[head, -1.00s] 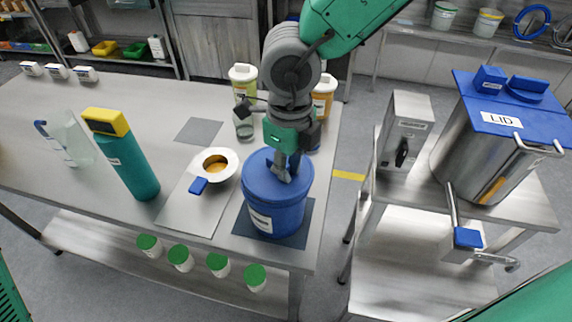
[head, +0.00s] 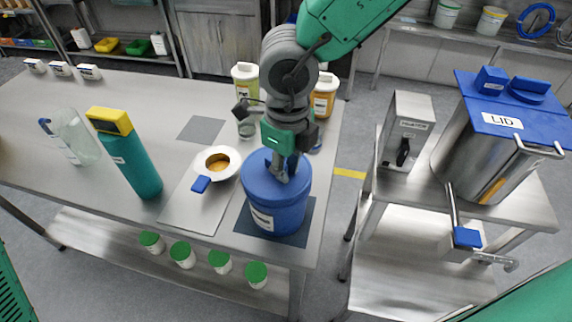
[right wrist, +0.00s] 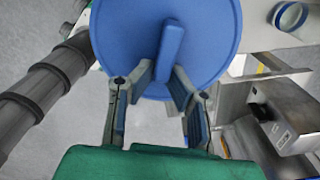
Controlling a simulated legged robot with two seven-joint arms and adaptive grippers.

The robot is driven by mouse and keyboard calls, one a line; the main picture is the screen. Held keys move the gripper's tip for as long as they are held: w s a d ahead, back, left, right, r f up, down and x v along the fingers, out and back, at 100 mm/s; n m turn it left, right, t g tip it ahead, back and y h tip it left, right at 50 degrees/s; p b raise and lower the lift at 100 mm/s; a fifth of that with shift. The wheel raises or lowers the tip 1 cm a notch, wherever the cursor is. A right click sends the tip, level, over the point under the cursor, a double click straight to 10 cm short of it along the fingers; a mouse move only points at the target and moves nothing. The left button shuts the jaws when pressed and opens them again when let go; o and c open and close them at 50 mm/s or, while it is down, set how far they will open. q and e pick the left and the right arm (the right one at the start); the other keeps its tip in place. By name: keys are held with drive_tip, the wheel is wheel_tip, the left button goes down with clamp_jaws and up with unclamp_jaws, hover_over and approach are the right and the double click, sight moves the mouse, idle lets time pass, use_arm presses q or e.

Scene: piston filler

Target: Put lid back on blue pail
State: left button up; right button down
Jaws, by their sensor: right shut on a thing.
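The blue pail (head: 278,212) stands upright on a dark mat near the table's front right corner. The round blue lid (head: 256,172) lies over the pail's mouth and looks about level; whether it is fully seated I cannot tell. My right gripper (head: 286,174) reaches down from above and is shut on the lid's upright bar handle. In the right wrist view the lid (right wrist: 215,45) fills the upper middle, with its handle (right wrist: 171,45) running up from between the fingertips (right wrist: 163,80). My left gripper is not in view.
A white funnel dish (head: 228,158) and a teal bottle (head: 138,170) stand left of the pail. Jars with yellow-green (head: 245,78) and orange (head: 324,98) contents are behind. A steel pot (head: 476,150) with a blue lid stands on the right-hand bench, across a gap.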

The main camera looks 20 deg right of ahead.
drive_tip(key=shift+f+p, duration=0.15)
drive_tip(key=shift+p, duration=0.6)
idle(0.9)
drive_tip(key=c, duration=1)
unclamp_jaws()
drive_tip(key=shift+r+p, duration=2.55)
drive_tip(key=shift+p, duration=0.35)
drive_tip(key=shift+r+p, duration=0.45)
drive_tip(key=shift+r, duration=0.5)
